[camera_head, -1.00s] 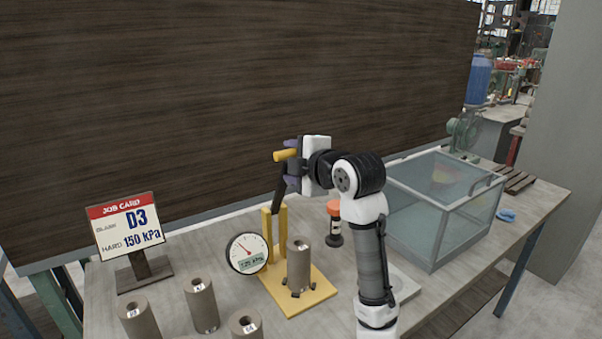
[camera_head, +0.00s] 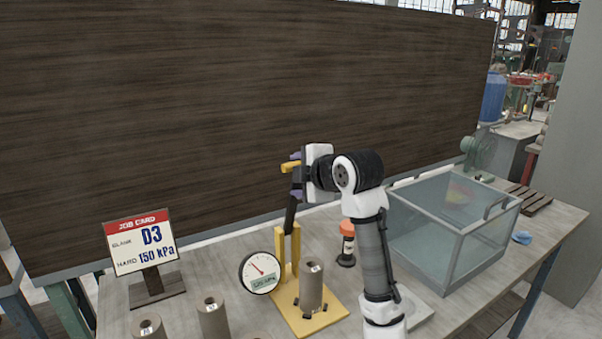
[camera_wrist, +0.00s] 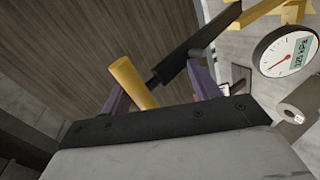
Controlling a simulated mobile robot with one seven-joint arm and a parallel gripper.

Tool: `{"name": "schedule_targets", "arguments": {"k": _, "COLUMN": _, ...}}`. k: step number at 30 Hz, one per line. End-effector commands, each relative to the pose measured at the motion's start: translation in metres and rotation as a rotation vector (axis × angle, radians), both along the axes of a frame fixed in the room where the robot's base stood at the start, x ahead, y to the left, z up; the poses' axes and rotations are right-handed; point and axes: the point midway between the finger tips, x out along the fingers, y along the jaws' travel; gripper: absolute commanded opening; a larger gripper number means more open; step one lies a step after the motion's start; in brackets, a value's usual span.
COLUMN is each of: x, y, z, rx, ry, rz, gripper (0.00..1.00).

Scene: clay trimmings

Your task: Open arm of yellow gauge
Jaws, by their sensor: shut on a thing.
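The yellow gauge (camera_head: 303,322) stands on the bench, with a yellow base plate, an upright post and a round white dial (camera_head: 260,272). Its black arm (camera_head: 291,215) rises from the post, nearly upright and slightly tilted. The arm ends in a yellow crosswise handle (camera_head: 289,168). My gripper (camera_head: 296,174) is shut on the handle, high above the base. In the wrist view, the yellow handle (camera_wrist: 132,82) and black arm (camera_wrist: 195,48) show between the purple fingers. A clay cylinder (camera_head: 311,288) stands upright on the base plate, below the raised arm.
A job card (camera_head: 142,242) reading D3, 150 kPa stands at the left. Several clay cylinders (camera_head: 213,320) stand in front. A glass-sided box (camera_head: 440,250) fills the right. A dark panel (camera_head: 230,110) rises behind the bench.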

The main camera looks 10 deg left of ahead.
Motion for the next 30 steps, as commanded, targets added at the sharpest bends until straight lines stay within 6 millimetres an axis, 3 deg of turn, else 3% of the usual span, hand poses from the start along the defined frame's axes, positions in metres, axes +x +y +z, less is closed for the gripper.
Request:
{"name": "schedule_targets", "arguments": {"k": 1, "x": 0.001, "y": 0.004, "z": -0.009, "rx": -0.007, "ry": 0.018, "rz": 0.007, "gripper": 0.43}}
{"name": "schedule_targets", "arguments": {"k": 10, "x": -0.011, "y": -0.006, "z": -0.003, "rx": -0.007, "ry": 0.012, "rz": 0.003, "gripper": 0.42}}
{"name": "schedule_targets", "arguments": {"k": 24, "x": -0.087, "y": -0.062, "z": 0.044, "rx": -0.002, "ry": -0.004, "rz": 0.000, "gripper": 0.42}}
{"name": "schedule_targets", "arguments": {"k": 30, "x": -0.103, "y": -0.074, "z": 0.054, "rx": 0.000, "ry": -0.002, "rz": -0.001, "gripper": 0.42}}
